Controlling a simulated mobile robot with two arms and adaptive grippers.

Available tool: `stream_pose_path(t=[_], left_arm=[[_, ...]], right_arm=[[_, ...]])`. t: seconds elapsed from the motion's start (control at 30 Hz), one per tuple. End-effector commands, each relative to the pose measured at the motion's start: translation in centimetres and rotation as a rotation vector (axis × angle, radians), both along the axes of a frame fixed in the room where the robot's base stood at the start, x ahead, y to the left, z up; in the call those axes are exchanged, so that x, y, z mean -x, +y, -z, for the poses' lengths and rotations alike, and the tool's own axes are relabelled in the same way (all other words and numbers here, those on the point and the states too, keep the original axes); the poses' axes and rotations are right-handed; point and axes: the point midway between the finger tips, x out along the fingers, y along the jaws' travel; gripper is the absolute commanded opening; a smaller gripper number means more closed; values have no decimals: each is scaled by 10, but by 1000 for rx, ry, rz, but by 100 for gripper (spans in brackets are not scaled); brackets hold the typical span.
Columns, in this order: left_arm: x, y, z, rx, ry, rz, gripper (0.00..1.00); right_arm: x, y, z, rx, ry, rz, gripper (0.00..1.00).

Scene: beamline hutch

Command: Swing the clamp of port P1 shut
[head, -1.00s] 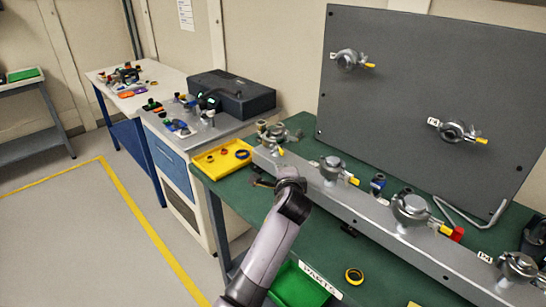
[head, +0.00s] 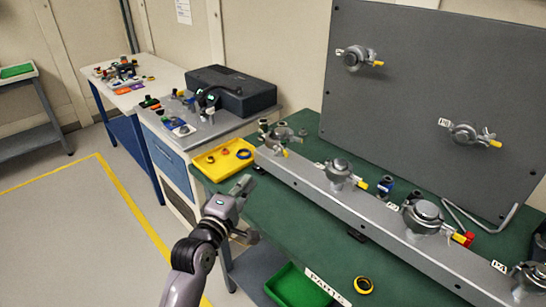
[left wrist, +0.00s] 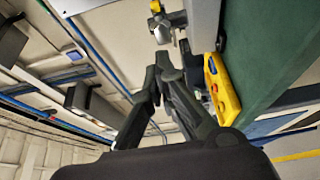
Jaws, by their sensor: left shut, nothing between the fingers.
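Several ports with metal clamps sit along the grey rail (head: 330,199). Their small labels are too blurred to tell surely which is P1. The clamp at the rail's far left end (head: 283,134) looks spread, with a part sticking out to the right and a yellow-tipped piece hanging low. The other rail clamps (head: 340,172) (head: 422,215) look closed around their ports. My left gripper (head: 246,186) is shut and empty, in front of the rail's left end and apart from the clamps. In the left wrist view its fingers (left wrist: 163,62) point toward a metal fitting with a yellow part (left wrist: 158,22).
A yellow tray (head: 207,170) with rings lies left of the rail. A dark upright panel (head: 420,60) with two clamped ports stands behind. Open floor is at left.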

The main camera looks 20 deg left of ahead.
Motion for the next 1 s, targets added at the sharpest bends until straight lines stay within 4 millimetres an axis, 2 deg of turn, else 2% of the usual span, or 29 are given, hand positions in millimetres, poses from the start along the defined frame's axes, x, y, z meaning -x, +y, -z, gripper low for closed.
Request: stream_pose_path(t=[0.17, 0.57, 0.6, 0.8, 1.0], left_arm=[[-19, -1, -2, 10, -1, 1, 0], [-101, -5, -2, 5, 1, 1, 0], [-106, -12, -3, 9, 2, 3, 0], [-121, -30, -1, 9, 1, 1, 0], [-125, -35, 0, 6, 1, 1, 0]], right_arm=[[0, -3, -5, 4, 1, -2, 56], [0, -3, -18, 4, 0, -2, 56], [0, -3, -22, 4, 0, -1, 56], [0, -2, -28, 2, 0, -1, 56], [0, -2, -29, 2, 0, 0, 56]])
